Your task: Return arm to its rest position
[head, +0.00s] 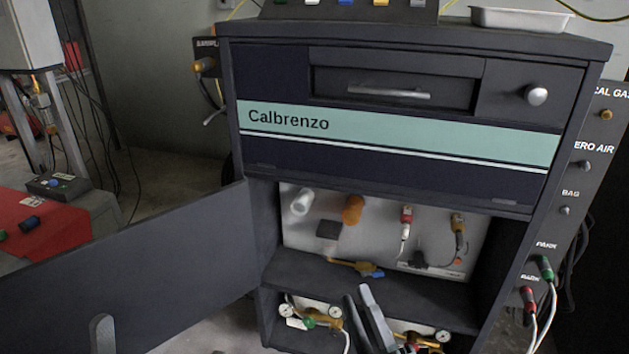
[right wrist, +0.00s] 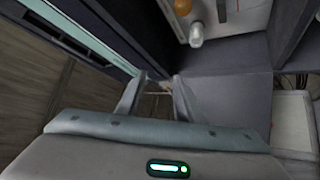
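My right gripper (head: 366,306) reaches up from the bottom edge of the head view, in front of the cabinet's lower shelf. Its two grey fingers also show in the right wrist view (right wrist: 157,92), spread apart with nothing seen held between them. The rest of my right arm is out of the head view. I see no left gripper or left arm.
The dark Calbrenzo cabinet (head: 395,202) stands close ahead. Its door (head: 150,270) hangs open to the left. Inside are a shelf (head: 400,300), hose connectors (head: 406,215) and gauges (head: 335,312). Cables (head: 545,295) hang at the right panel.

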